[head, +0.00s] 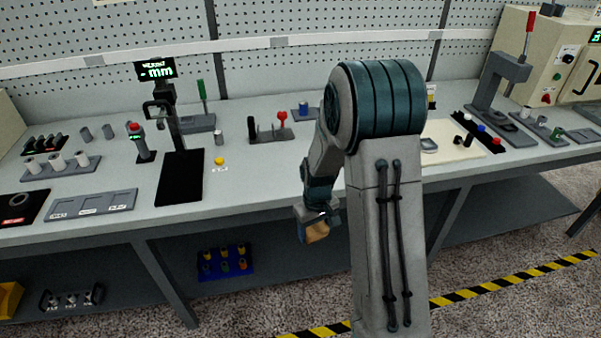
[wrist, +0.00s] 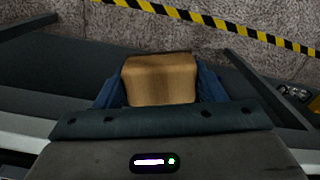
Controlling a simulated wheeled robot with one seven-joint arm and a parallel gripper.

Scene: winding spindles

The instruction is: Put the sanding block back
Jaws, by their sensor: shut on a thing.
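The sanding block (wrist: 161,80) is a tan, wood-coloured block with rounded edges. In the wrist view it sits between the two blue fingers of my gripper (wrist: 160,92), which is shut on it. In the head view the sanding block (head: 317,232) shows below my gripper (head: 315,222), which points downward in front of the workbench's front edge. The block is in the air, apart from the bench. Part of the bench behind my arm is hidden, and I cannot tell which spot there belongs to the block.
The grey workbench (head: 262,185) carries a black mat (head: 181,178), a grey labelled tray (head: 92,205), spindle holders (head: 62,166) and a press (head: 500,85). A blue rack (head: 226,262) stands on the lower shelf. Striped tape (head: 500,280) marks the floor. The bench's front strip is mostly clear near my gripper.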

